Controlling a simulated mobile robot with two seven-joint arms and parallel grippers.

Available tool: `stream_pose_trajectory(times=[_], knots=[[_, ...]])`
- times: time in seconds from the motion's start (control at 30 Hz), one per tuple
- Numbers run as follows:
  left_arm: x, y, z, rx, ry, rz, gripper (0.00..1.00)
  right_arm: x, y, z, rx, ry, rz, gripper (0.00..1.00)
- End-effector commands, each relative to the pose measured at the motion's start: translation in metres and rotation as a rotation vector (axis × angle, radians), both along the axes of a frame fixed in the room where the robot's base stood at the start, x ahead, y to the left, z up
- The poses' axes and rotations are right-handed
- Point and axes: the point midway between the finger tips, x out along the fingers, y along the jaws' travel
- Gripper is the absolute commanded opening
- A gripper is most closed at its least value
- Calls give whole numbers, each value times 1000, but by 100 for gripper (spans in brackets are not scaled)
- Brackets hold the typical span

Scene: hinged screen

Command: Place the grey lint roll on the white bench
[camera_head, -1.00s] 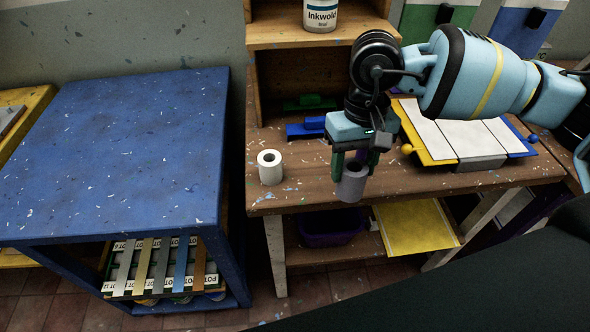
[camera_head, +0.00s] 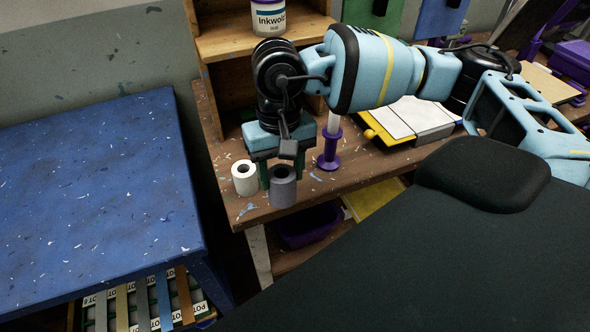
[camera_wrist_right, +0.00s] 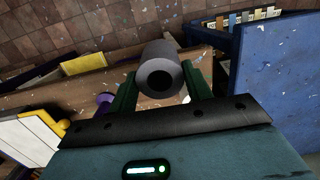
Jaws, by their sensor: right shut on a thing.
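My right gripper (camera_head: 280,172) is shut on the grey lint roll (camera_head: 284,192), a short grey cylinder with a dark hole. It holds the roll upright at the front left part of the wooden bench. In the head view I cannot tell whether the roll touches the bench top. In the right wrist view the roll (camera_wrist_right: 158,52) sits between the green fingers of the right gripper (camera_wrist_right: 160,70), its open end facing the camera. I cannot make out a white bench top in these frames. My left gripper is not in view.
A blue table (camera_head: 95,180) stands to the left, across a gap.

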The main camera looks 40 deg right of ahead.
Motion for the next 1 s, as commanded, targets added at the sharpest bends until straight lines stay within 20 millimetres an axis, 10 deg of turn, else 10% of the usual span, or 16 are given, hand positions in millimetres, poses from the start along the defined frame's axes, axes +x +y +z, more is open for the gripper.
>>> stream_pose_trajectory(times=[0.6, 1.0], knots=[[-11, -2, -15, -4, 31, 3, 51, -63, -59, -19, -90, -24, -1155, 18], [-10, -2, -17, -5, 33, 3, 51, -77, -78, -17, -117, -19, -1472, 18]])
